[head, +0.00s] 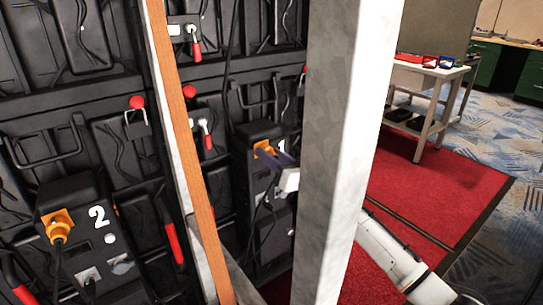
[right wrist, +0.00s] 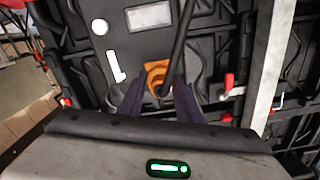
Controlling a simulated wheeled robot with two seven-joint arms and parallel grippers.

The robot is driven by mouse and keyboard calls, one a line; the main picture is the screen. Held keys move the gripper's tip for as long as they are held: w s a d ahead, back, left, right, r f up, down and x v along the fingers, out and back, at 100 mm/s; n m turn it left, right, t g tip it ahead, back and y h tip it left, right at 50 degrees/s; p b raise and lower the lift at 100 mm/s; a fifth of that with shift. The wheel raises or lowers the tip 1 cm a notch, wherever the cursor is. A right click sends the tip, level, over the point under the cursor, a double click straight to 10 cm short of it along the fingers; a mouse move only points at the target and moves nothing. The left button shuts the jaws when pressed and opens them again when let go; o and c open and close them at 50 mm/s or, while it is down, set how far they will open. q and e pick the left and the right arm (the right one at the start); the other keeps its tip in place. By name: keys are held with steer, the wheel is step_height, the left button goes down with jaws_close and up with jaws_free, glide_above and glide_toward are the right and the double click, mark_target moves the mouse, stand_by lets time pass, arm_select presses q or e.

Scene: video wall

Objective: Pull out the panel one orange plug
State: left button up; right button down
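The panel one box (head: 262,190), marked with a white 1, stands in the middle of the head view behind a grey post. Its orange plug (head: 263,148) is in the upper part of the box's face. My right gripper (head: 272,157) is at this plug, with its dark purple fingers pointing to it. In the right wrist view the orange plug (right wrist: 155,75) sits in the panel, between the fingertips (right wrist: 157,84), with a gap seeming to show on each side. A black cable (right wrist: 178,45) runs from the plug. My left gripper is out of view.
A grey post (head: 340,150) and a wooden-edged upright (head: 185,150) stand in front of the wall. A second box (head: 85,255), marked 2, has its own orange plug (head: 58,224). Red-handled levers (head: 172,240) stick out. A white table (head: 430,70) stands behind right.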

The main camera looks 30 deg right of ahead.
steer(key=shift+s+p, duration=0.2)
steer(key=shift+p, duration=0.1)
steer(key=shift+s+d+r+p, duration=0.1)
steer(key=shift+s+p, duration=0.3)
steer(key=shift+s, duration=0.25)
steer(key=shift+f, duration=0.25)
steer(key=c, duration=1.6)
jaws_free()
steer(key=shift+s+r, duration=0.1)
